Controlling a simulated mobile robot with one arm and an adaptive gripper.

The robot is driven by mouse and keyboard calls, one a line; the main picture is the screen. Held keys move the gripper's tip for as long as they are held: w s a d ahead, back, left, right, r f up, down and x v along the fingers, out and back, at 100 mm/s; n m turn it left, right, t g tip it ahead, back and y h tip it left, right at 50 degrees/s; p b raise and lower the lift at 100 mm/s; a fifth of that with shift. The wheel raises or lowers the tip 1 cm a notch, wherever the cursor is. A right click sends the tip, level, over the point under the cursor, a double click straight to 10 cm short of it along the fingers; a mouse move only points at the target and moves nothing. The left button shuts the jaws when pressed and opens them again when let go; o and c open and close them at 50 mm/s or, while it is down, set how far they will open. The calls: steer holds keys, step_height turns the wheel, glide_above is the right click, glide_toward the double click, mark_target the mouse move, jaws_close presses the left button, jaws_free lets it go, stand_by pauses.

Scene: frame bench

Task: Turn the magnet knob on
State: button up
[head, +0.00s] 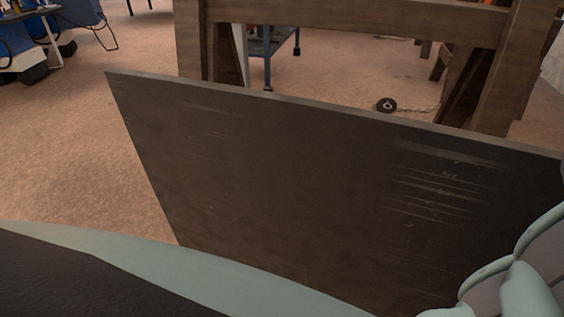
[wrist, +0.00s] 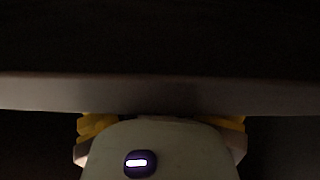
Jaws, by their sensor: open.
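I cannot make out a magnet knob in either view. In the wrist view my gripper (wrist: 163,123) shows as a pale housing with yellow finger parts set apart at its left and right. It is open, and I see nothing held between the fingers. A grey edge (wrist: 160,94) with a dark face above it runs across just beyond the gripper and hides what lies behind. I cannot tell whether the fingers touch it. My gripper does not show in the head view.
A large dark panel (head: 270,170) stands close in front of me. Behind it is a brown wooden frame (head: 360,20). A dark round piece with a chain (head: 386,105) lies on the floor beyond. Carpeted floor (head: 80,140) is free at the left.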

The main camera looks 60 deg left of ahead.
steer(key=shift+s+a, duration=0.1)
steer(key=shift+s, duration=0.1)
steer(key=shift+c, duration=0.2)
jaws_close()
stand_by(0.4)
